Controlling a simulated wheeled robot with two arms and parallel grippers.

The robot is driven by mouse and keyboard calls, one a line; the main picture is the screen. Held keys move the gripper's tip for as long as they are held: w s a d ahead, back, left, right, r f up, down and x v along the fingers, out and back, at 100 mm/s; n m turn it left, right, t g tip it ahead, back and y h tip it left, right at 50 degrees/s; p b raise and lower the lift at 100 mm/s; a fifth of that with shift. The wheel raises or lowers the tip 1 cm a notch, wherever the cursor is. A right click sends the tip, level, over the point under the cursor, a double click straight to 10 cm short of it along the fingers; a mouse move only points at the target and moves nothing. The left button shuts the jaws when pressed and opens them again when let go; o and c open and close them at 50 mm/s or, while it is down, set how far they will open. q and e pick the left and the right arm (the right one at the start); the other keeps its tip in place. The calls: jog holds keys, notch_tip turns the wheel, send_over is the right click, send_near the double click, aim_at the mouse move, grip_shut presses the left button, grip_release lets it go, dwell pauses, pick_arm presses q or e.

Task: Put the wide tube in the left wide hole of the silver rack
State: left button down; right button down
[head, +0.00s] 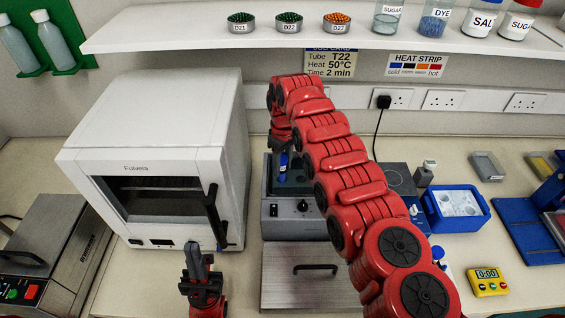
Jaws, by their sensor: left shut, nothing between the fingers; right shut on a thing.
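My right gripper (282,142) points down over the grey bath-like device (303,207). It is shut on a slim blue tube (283,161), which hangs upright at the device's open top. I cannot tell how far the tube is inside. The silver rack cannot be made out for certain; my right arm covers part of the device and the bench behind it. My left gripper (196,254) is shut and empty, in front of the white oven's lower right corner, well apart from the tube.
The white oven (155,135) stands to the left of the device. A steel lid with a handle (300,290) lies in front. A blue box (477,222) and a yellow timer (487,282) are at the right. A shelf (330,38) with dishes and jars overhangs the back.

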jog(key=shift+f, duration=0.4)
jog(key=shift+b, duration=0.3)
jog(key=shift+f, duration=0.3)
jog(key=shift+s+f+b, duration=0.5)
jog(key=shift+f+b, duration=0.05)
jog(key=shift+b, duration=0.5)
jog(key=shift+c, duration=1.8)
grip_release()
jog(key=shift+d, duration=0.1)
